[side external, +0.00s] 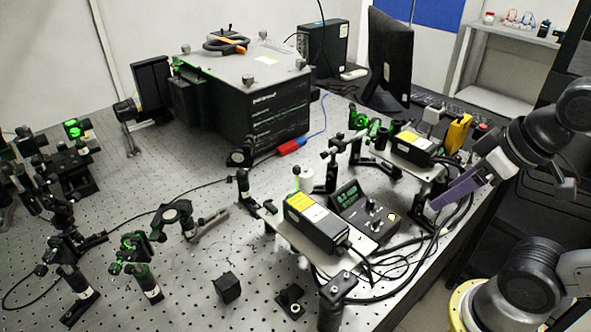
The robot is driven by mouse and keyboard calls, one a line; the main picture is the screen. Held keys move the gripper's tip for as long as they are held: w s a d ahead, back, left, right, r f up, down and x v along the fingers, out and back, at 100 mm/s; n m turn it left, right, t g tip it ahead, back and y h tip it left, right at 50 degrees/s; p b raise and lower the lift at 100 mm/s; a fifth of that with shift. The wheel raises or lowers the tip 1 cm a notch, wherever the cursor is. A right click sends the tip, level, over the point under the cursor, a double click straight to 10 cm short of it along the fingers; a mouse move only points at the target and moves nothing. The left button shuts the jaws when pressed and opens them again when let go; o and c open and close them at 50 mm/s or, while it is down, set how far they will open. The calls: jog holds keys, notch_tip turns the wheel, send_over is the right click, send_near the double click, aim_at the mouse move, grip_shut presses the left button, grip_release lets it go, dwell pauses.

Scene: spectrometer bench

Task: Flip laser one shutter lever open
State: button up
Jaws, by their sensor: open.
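Two black laser boxes with yellow labels stand on raised light plates. One laser (318,222) is in the middle front, and the other laser (414,149) is farther back to the right. I cannot tell which is laser one, and no shutter lever can be clearly made out on either. My gripper (438,202) shows at the right with a purple finger part, over the bench's right side near the farther laser. It is open, with nothing seen in it, and apart from both lasers as far as this view shows. The gap between its fingers is hard to see.
A control box (362,210) with knobs and a lit display sits between the lasers. Black cables (402,262) loop at the bench's right edge. Optic posts crowd the left, and a large black enclosure (262,112) stands behind.

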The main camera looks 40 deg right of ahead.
jog(key=shift+s+n, duration=0.1)
jog(key=shift+n, duration=0.2)
jog(key=c, duration=0.5)
jog(key=w+r, duration=0.1)
jog(key=r, duration=0.1)
jog(key=w+a+r+n, duration=0.1)
jog(key=r, duration=0.1)
jog(key=w+a+r+n+y, duration=0.1)
jog(key=r, duration=0.1)
jog(key=shift+w+r, duration=0.3)
grip_shut()
jog(key=w+a+r+n+y, duration=0.2)
jog(key=w+a+r+n, duration=0.25)
jog(key=w+r, duration=0.35)
jog(key=w+a+f+n+g, duration=0.2)
jog(key=w+a, duration=0.7)
jog(key=w, duration=0.2)
jog(key=shift+a+f+g+y, duration=0.25)
jog(key=shift+a+g+y, duration=0.15)
jog(key=shift+w, duration=0.1)
